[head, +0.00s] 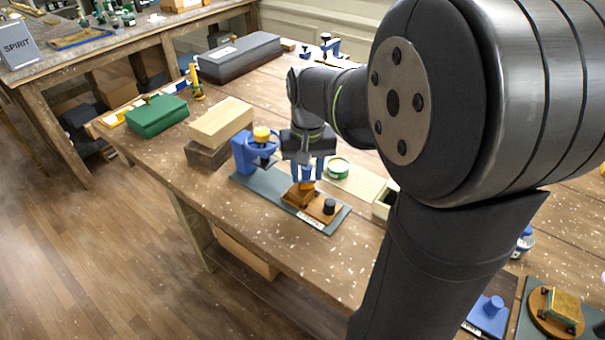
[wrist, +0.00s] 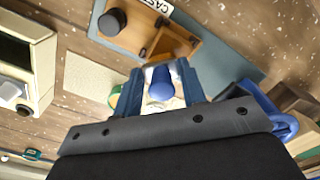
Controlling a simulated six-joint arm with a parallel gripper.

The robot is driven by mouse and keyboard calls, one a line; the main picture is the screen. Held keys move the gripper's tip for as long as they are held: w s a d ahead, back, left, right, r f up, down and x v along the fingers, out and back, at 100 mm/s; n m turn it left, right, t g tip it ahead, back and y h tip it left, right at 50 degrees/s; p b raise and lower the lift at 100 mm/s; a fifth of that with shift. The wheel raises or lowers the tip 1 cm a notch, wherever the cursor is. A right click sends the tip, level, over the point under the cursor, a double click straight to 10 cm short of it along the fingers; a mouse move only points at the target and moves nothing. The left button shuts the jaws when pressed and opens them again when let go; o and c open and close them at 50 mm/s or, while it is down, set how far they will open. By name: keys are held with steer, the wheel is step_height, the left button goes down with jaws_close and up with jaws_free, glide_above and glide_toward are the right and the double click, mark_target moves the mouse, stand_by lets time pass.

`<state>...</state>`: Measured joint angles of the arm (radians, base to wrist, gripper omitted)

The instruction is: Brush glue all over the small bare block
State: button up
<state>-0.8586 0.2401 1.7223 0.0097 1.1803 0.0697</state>
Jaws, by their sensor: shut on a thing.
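My gripper (head: 307,172) points down over the work board, with its blue fingers shut on a blue cylindrical handle (wrist: 161,82), which looks like the brush's. Its bristle end cannot be made out clearly. A small brown wooden block (head: 297,195) sits on a wooden board (head: 318,213) just below the fingers. In the wrist view the brown wood of the block (wrist: 176,40) lies just beyond the fingertips. I cannot tell whether the brush touches it. Any glue on it is too small to tell.
A black knob (head: 330,206) stands on the board beside the block. The board lies on a grey-green mat (head: 262,193). A blue stand with a yellow top (head: 262,135) is at left, a green round tin (head: 338,167) and a pale open box (head: 384,199) at right.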

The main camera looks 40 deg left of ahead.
steer(key=shift+w, duration=0.6)
steer(key=shift+a, duration=0.5)
steer(key=shift+s, duration=2.55)
steer(key=shift+w, duration=2.4)
steer(key=shift+s, duration=2.3)
step_height(320, 180, up, 8)
steer(key=shift+f, duration=0.15)
